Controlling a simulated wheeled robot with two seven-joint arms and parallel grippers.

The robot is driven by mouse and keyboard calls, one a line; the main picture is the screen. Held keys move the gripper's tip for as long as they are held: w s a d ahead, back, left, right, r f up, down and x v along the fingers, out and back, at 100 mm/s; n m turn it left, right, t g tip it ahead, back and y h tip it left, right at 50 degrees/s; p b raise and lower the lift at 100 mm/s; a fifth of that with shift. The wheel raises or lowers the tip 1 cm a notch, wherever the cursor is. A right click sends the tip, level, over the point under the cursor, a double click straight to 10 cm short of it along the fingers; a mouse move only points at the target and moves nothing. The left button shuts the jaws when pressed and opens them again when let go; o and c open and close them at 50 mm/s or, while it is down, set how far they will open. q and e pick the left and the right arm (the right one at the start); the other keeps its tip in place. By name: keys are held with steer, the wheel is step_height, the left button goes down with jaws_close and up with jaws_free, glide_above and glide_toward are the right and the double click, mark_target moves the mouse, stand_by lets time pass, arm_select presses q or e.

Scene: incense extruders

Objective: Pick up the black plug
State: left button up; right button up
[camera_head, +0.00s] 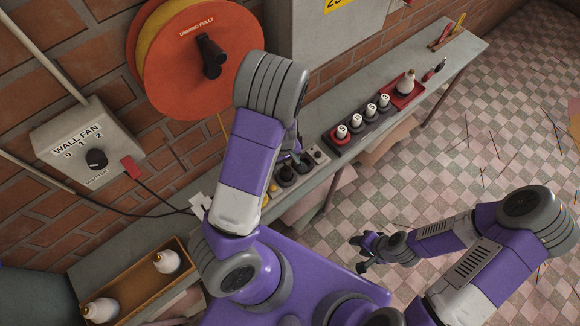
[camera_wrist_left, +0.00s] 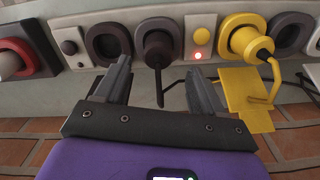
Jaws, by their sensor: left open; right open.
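The black plug (camera_wrist_left: 157,42) sits in a socket of the grey power strip (camera_wrist_left: 112,77), with its short dark cord pointing towards my gripper in the left wrist view. My left gripper (camera_wrist_left: 160,68) is open, with one finger on each side of the plug and its cord. I cannot tell whether the fingers touch it. In the head view the left gripper (camera_head: 296,157) is at the strip on the bench, and my arm hides part of it. The black plug (camera_head: 286,173) shows small there. My right gripper (camera_head: 368,252) is open and empty above the floor.
A yellow plug (camera_wrist_left: 247,41) with a yellow cord and tag is right of the black plug, and an empty dark socket (camera_wrist_left: 108,42) is left. A brown tray (camera_head: 145,295) is lower left.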

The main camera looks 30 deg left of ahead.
mark_target(286, 169)
arm_select(q)
steer(key=f, duration=0.3)
steer(key=f+b, duration=0.1)
steer(key=f, duration=0.2)
steer(key=shift+d, duration=0.2)
steer(key=shift+r, duration=0.15)
steer(key=c, duration=1.1)
